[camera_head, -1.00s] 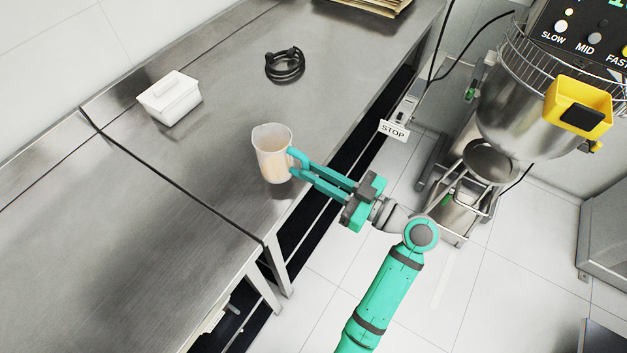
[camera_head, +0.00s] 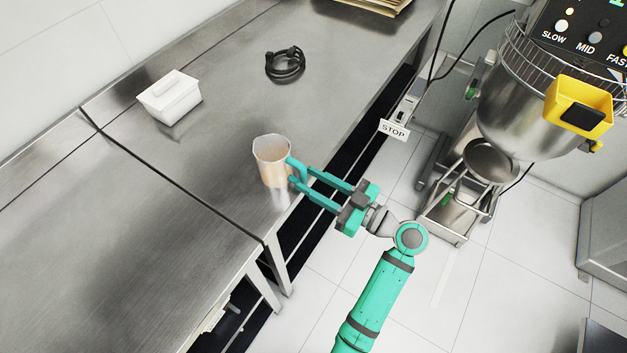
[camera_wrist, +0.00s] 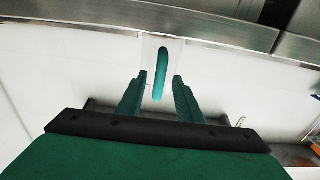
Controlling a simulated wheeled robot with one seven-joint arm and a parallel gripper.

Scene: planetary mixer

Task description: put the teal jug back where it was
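The jug (camera_head: 271,165) is a clear, pale cup with a teal handle and light tan contents. It stands upright on the steel table near its front edge, its handle turned toward my gripper. My gripper (camera_head: 302,176) is open, with its two teal fingers spread apart to the right of the jug. In the wrist view, the teal handle (camera_wrist: 161,72) lies between and just beyond the fingertips (camera_wrist: 158,76), with a gap on each side. Most of the jug's body is hard to make out in that view.
A white lidded tub (camera_head: 170,99) and a coiled black cable (camera_head: 285,65) lie farther back on the table. A mixer with a steel bowl (camera_head: 515,120) stands on the right, beside a STOP sign (camera_head: 394,130). The left tabletop (camera_head: 110,240) is clear.

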